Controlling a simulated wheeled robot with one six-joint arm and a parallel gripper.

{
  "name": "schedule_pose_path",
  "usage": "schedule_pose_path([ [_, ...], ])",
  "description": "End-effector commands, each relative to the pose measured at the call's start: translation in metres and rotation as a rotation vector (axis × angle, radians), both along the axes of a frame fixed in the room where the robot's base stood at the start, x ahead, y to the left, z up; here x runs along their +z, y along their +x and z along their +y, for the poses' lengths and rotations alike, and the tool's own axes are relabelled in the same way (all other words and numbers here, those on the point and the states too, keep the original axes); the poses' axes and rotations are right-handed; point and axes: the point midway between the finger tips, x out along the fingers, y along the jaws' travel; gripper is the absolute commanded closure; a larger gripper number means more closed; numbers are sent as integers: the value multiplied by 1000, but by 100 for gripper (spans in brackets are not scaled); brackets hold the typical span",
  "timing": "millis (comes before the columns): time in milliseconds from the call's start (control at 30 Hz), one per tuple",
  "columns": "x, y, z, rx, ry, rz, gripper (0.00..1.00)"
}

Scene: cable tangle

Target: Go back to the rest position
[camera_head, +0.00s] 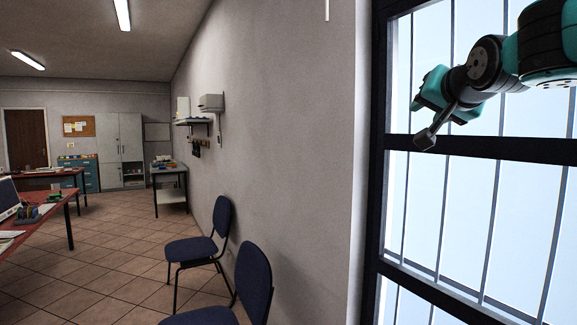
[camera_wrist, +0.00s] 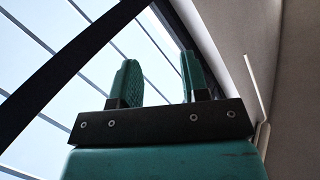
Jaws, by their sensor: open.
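My gripper (camera_wrist: 158,78) is open, with its two teal fingers standing apart and nothing between them in the wrist view. In the head view my gripper (camera_head: 419,95) is raised high at the right, in front of the barred window (camera_head: 455,210). My arm reaches in from the upper right corner. The fingers are small and hard to make out in the head view. No cable shows in either view.
A plain wall (camera_head: 285,130) runs left of the window. Dark blue chairs (camera_head: 200,245) stand along it. A red-topped table (camera_head: 40,222) is at the left. Cabinets (camera_head: 121,145) and a door (camera_head: 26,138) are at the back. The tiled floor between is clear.

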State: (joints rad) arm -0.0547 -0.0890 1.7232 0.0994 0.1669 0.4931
Motion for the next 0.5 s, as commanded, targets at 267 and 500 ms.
schedule_pose_path([
  [267, -174, -105, 97, 473, -213, 519, 58],
  [500, -274, -241, 137, 906, -361, 855, 58],
])
